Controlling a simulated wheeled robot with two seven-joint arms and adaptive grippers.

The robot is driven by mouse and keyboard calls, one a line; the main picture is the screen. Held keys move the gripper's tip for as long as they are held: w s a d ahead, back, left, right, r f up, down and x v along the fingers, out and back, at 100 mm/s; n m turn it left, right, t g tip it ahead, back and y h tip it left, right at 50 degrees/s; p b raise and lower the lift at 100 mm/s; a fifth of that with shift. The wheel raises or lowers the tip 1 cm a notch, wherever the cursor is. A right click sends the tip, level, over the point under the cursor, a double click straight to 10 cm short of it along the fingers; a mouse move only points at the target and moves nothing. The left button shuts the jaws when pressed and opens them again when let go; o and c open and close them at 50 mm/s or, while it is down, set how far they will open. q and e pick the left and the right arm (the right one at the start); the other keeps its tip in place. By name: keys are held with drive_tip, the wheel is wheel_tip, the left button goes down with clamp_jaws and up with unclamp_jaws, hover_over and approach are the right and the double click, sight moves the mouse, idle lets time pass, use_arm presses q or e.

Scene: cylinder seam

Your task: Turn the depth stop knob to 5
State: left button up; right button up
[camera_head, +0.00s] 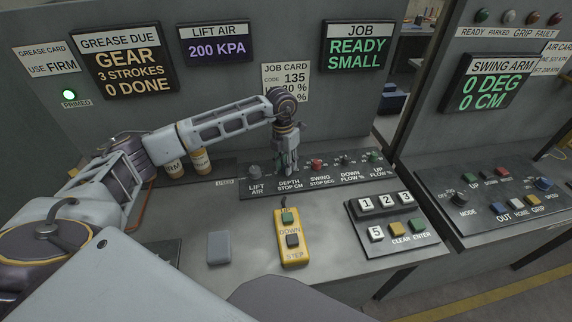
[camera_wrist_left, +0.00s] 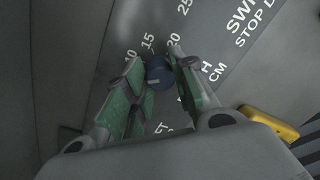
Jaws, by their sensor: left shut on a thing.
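The depth stop knob (camera_wrist_left: 159,72) is blue and round with a small pale mark, seen in the left wrist view between the green-padded fingers. Scale figures 10, 15, 20 and 25 show on the panel (camera_wrist_left: 105,22) around it; which figure the knob points at I cannot tell. My left gripper (camera_wrist_left: 157,66) is shut on the knob, a finger on each side. In the head view, my left gripper (camera_head: 290,168) reaches down to the panel over the DEPTH STOP CM label (camera_head: 289,185) and hides the knob. My right gripper is not in view.
The lift air knob (camera_head: 255,171) stands just left, the red swing stop knob (camera_head: 316,164) just right. A yellow UP/DOWN/STEP pendant (camera_head: 291,252), a grey block (camera_head: 219,248) and a keypad (camera_head: 385,217) are in front. Two containers (camera_head: 200,162) stand behind my left forearm.

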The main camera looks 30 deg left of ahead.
sight(284, 164)
use_arm(q)
drive_tip(key=shift+n, duration=1)
drive_tip(key=o, duration=1.1)
drive_tip(key=shift+c, duration=0.2)
drive_tip(key=shift+r, duration=0.1)
wheel_tip(284, 164, up, 12)
drive_tip(key=shift+a, duration=0.45)
